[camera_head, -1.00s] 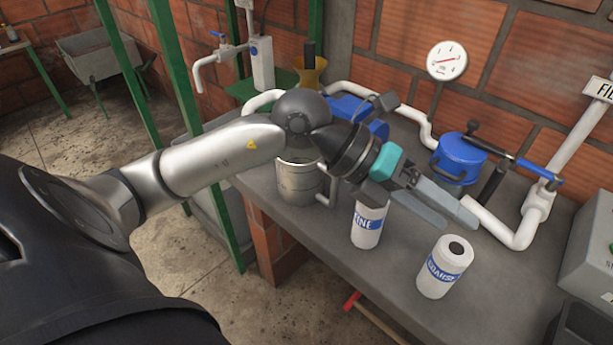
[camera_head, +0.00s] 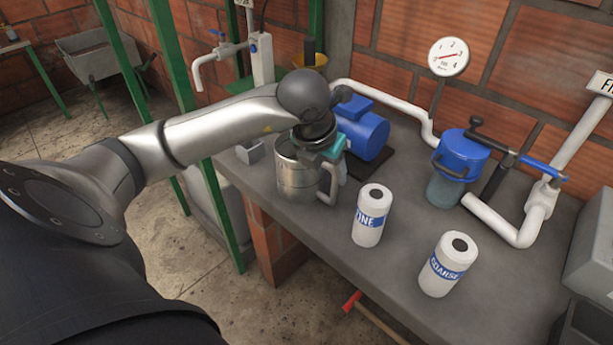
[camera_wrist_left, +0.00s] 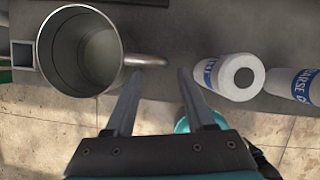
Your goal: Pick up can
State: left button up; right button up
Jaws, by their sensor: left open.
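A metal can (camera_head: 296,178) with a side handle stands upright on the grey counter. In the left wrist view the can (camera_wrist_left: 50,60) is at the upper left, open end toward the camera, and looks empty. Its handle (camera_wrist_left: 148,60) reaches into the gap between my left gripper's fingertips. My left gripper (camera_wrist_left: 160,74) is open and points down. In the head view the left gripper (camera_head: 338,165) is beside the can's handle side, its fingers partly hidden. Whether a finger touches the handle I cannot tell.
A white "FINE" container (camera_head: 370,222) and a white "COARSE" container (camera_head: 440,275) stand right of the can. A blue motor (camera_head: 362,135) is behind it. A blue-lidded vessel (camera_head: 455,165) and white pipes (camera_head: 505,230) line the back. The front counter edge is near.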

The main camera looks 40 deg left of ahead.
aim_at(333, 183)
pick_arm(q)
jog(key=shift+x, duration=1.1)
jog(key=b+x, duration=0.1)
jog(key=x, duration=0.2)
jog(key=shift+w+d+f, duration=0.1)
jog(key=shift+d+f, duration=0.05)
jog(key=shift+f, duration=0.25)
jog(key=shift+w+f, duration=0.25)
jog(key=shift+f, duration=0.25)
pick_arm(e)
jog(key=w, duration=0.1)
jog(key=w+d+f, duration=0.1)
jog(key=shift+w+d+f+t, duration=0.1)
jog(key=shift+w+t, duration=0.2)
jog(key=shift+w, duration=0.05)
pick_arm(q)
jog(key=shift+c, duration=0.4)
grip_shut()
pick_arm(e)
jog(key=shift+s, duration=0.35)
pick_arm(q)
jog(key=shift+r, duration=0.15)
